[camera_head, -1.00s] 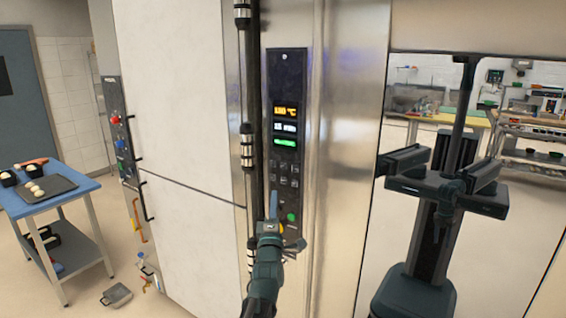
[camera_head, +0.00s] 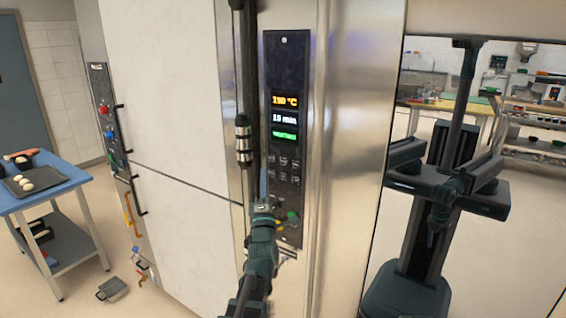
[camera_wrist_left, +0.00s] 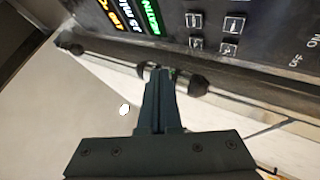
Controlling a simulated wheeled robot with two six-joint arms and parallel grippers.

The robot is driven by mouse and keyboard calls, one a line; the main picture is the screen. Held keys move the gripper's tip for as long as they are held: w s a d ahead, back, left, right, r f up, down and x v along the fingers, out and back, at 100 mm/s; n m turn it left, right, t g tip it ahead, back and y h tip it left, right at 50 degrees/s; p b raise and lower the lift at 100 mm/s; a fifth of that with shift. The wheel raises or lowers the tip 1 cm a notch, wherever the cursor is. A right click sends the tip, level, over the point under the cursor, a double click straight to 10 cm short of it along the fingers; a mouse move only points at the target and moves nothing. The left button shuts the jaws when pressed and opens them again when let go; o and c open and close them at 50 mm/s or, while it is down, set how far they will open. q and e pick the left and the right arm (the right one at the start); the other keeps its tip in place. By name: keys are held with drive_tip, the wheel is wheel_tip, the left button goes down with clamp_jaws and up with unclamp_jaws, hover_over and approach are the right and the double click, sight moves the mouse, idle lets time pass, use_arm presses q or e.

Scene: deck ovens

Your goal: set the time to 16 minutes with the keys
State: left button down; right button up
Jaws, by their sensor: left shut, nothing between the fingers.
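The dark control panel (camera_head: 285,65) on the oven front has an orange temperature line reading about 190 °C. In the left wrist view the shut fingers (camera_wrist_left: 158,75) appear apart from the keys (camera_wrist_left: 234,22). My right gripper is not directly in view.
A black vertical bar with metal fittings (camera_head: 244,142) runs just left of the panel, close to my left gripper. Green and yellow buttons (camera_head: 292,216) sit low on the panel. Shiny steel at right mirrors my body. A blue table (camera_head: 60,187) stands far left.

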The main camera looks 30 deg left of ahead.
sight(284, 161)
use_arm(q)
drive_tip(key=shift+w+d, duration=0.15)
drive_tip(key=shift+w, duration=1.8)
drive_tip(key=shift+w+d, duration=0.15)
drive_tip(key=shift+w, duration=1.75)
drive_tip(key=shift+w, duration=0.15)
drive_tip(key=shift+w, duration=0.2)
